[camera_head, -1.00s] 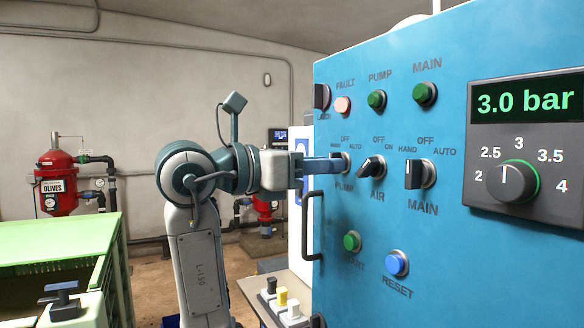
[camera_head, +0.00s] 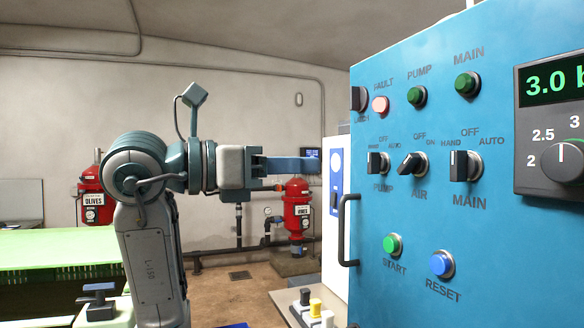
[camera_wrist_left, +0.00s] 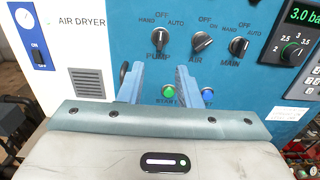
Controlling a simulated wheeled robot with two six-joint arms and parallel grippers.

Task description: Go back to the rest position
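My left gripper (camera_head: 314,165) is held level in front of the blue control panel (camera_head: 420,215), with clear space between its fingertips and the panel. In the left wrist view its two fingers (camera_wrist_left: 160,75) stand apart with nothing between them. The PUMP selector (camera_head: 377,163) points about upright. The AIR selector (camera_head: 411,164) is tilted to the right, and the MAIN selector (camera_head: 459,166) stands upright. The START button (camera_head: 393,244) shows bright green. The blue RESET button (camera_head: 442,263) is to its lower right. My right gripper is in neither view.
A door handle (camera_head: 347,230) sticks out at the panel's left edge. A low bench with black, yellow and white pieces (camera_head: 315,306) stands below. A green table (camera_head: 60,250) is at left. Red tanks (camera_head: 297,210) stand by the back wall. An AIR DRYER cabinet (camera_wrist_left: 88,50) adjoins the panel.

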